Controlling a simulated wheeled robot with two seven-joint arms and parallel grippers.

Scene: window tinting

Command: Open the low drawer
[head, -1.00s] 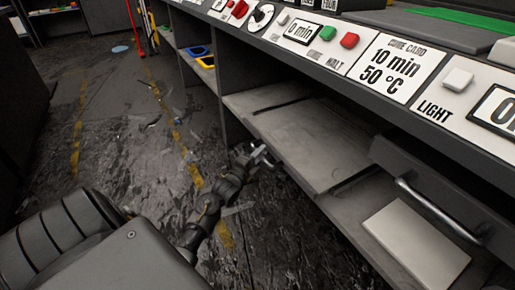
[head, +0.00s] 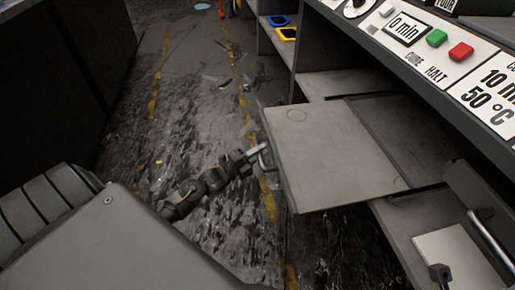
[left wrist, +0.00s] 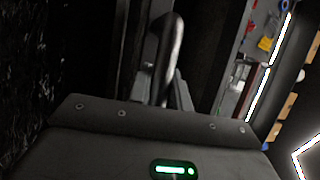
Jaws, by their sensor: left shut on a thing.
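The low drawer (head: 335,150) is a flat grey drawer standing well out from under the counter, over the floor, in the head view. Its metal bar handle (head: 266,158) is on the front face at left. My left gripper (head: 259,152) is at that handle and shut on it. In the left wrist view the handle (left wrist: 168,55) rises as a grey bar from between the jaws, whose tips are mostly hidden. A small dark part at the bottom right of the head view may belong to my right gripper (head: 440,272); its jaws cannot be made out.
The counter panel above carries a green button (head: 437,38) and a red button (head: 461,51). A second drawer handle (head: 490,240) and a pale board (head: 458,258) are at lower right. Blue and yellow frames (head: 287,34) lie on a far shelf.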

